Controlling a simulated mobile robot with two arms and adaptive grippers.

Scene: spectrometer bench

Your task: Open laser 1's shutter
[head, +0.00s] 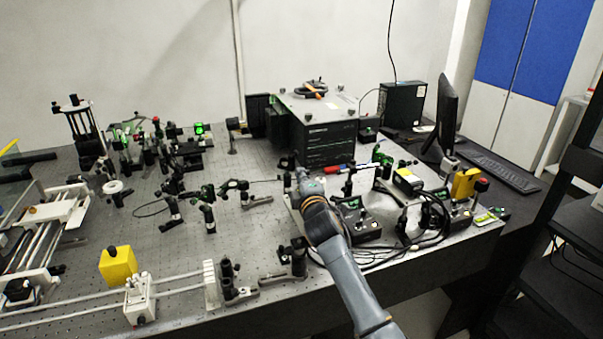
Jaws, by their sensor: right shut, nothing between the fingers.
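My right arm reaches in from the bottom over the bench, and its gripper (301,174) is shut and empty. It is over the middle of the optical bench, in front of the black spectrometer box (326,140). Two black control boxes with knobs and small green displays stand to its right, the nearer one (359,222) close beside my arm and the other (447,213) farther right. I cannot tell which belongs to laser 1, and I cannot make out a laser shutter for certain. My arm hides part of the bench below the gripper. My left gripper is not in view.
Posts and optics crowd the perforated bench (165,245). Black cables (400,250) loop between the control boxes. A yellow block (117,266) stands at the front left, and a yellow-and-black part (408,181) lies at the right. A monitor (447,112) and keyboard (500,171) are farther right.

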